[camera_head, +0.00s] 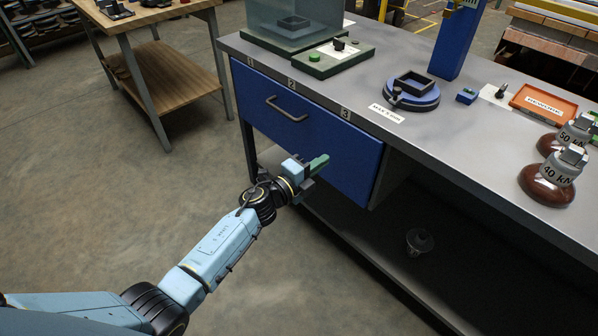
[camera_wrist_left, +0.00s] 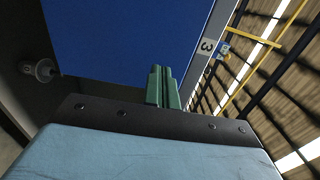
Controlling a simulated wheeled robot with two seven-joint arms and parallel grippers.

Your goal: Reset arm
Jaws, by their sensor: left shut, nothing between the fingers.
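My left arm comes in from the lower left in the head view. Its gripper (camera_head: 320,164) has green fingers and is shut and empty, in front of the right part of the blue drawer (camera_head: 330,150). The green fingers (camera_wrist_left: 162,88) also show together in the left wrist view, with the blue drawer front (camera_wrist_left: 120,40) beyond them. I cannot tell whether the fingertips touch the drawer. The drawer looks closed, and its dark handle (camera_head: 287,108) is left of the gripper. My right gripper is in neither view.
Two brown insulators (camera_head: 547,184) (camera_head: 570,138) stand at the right of the grey workbench (camera_head: 470,140). A round blue fixture (camera_head: 411,97), an orange tray (camera_head: 543,104) and a green-based box (camera_head: 290,25) are also on it. A grey insulator-like piece (camera_head: 419,240) is on the lower shelf. A wooden table (camera_head: 130,15) stands back left.

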